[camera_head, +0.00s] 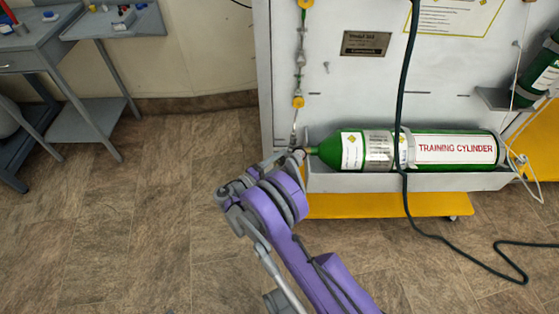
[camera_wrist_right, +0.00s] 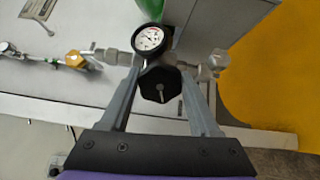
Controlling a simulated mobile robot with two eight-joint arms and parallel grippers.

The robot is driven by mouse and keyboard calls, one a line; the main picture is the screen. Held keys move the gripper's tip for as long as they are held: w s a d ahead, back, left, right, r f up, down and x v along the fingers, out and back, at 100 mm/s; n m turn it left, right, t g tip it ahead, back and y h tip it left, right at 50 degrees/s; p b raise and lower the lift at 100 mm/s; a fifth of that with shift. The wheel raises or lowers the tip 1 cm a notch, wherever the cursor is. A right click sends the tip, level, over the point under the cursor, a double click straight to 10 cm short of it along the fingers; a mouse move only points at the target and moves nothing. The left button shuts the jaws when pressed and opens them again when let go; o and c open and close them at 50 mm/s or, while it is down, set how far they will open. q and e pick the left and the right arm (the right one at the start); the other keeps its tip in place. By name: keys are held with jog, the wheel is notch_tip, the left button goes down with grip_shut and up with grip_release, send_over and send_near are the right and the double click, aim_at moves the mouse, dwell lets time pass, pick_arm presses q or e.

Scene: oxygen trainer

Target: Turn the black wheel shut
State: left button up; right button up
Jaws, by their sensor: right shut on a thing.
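The black wheel (camera_wrist_right: 160,84) shows in the right wrist view, below a round white pressure gauge (camera_wrist_right: 149,39). My right gripper (camera_wrist_right: 160,92) has a finger on each side of the wheel and is shut on it. In the head view my purple right arm reaches up to the valve end of the green training cylinder (camera_head: 455,148), which lies on its side. My right gripper (camera_head: 293,156) is at the cylinder's left end, and the wheel is hidden there. My left gripper is not in view.
The cylinder lies in a grey tray (camera_head: 400,182) on a white panel (camera_head: 345,80) with a yellow base (camera_head: 380,205). A dark hose (camera_head: 405,90) hangs across the cylinder. A grey desk (camera_head: 45,48) stands at the left. Brown floor is clear between.

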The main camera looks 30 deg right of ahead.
jog(key=m, duration=0.5)
jog(key=shift+m, duration=0.3)
jog(key=m, duration=1)
jog(key=shift+m, duration=0.4)
jog(key=m, duration=0.5)
jog(key=shift+m, duration=0.3)
jog(key=o, duration=1.4)
jog(key=shift+c, duration=0.2)
